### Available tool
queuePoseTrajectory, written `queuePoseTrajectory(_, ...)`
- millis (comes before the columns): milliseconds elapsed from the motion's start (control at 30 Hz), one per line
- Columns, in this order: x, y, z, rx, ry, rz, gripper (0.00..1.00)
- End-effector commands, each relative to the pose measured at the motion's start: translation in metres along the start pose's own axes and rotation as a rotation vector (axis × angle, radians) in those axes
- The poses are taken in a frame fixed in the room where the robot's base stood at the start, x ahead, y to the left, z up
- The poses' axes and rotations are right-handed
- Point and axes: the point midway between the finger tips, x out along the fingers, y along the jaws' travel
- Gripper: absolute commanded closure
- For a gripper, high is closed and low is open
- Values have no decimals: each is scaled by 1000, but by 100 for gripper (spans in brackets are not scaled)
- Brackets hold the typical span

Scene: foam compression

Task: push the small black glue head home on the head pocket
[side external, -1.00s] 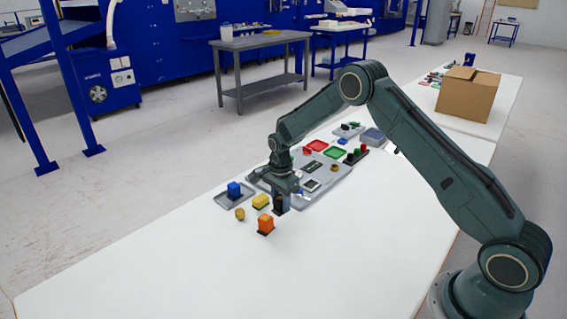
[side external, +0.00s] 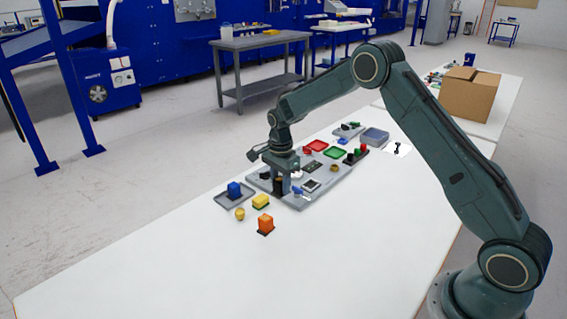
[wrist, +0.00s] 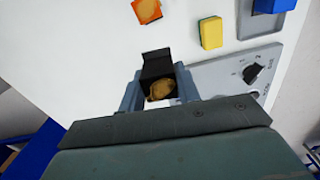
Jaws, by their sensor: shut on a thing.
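My gripper (side external: 280,188) is shut on the small black glue head (wrist: 157,66). In the wrist view the head sits between the two fingers of my gripper (wrist: 158,88), with a tan-brown lump showing on it or just behind it. In the side view the head is a dark shape under the gripper, over the near left part of the grey board (side external: 322,193). The board also shows in the wrist view (wrist: 215,73). I cannot make out the head pocket or tell whether the head touches the board.
An orange block (side external: 265,224), a yellow block (side external: 261,201) and a small golden piece (side external: 239,214) stand on the white table. A blue block (side external: 234,189) sits on a grey tray (side external: 249,202). The near table is clear.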

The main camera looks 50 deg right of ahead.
Motion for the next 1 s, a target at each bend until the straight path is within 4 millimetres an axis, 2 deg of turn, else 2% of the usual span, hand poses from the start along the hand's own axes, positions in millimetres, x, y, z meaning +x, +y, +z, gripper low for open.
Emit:
queuePoseTrajectory(100, -22, -1, 0, 0, 0, -4, 95)
queuePoseTrajectory(333, -54, -1, -3, 1, 0, -2, 95)
queuePoseTrajectory(667, -51, -20, -54, -18, 0, -1, 95)
queuePoseTrajectory(1000, -51, -34, -135, -49, 1, -1, 95)
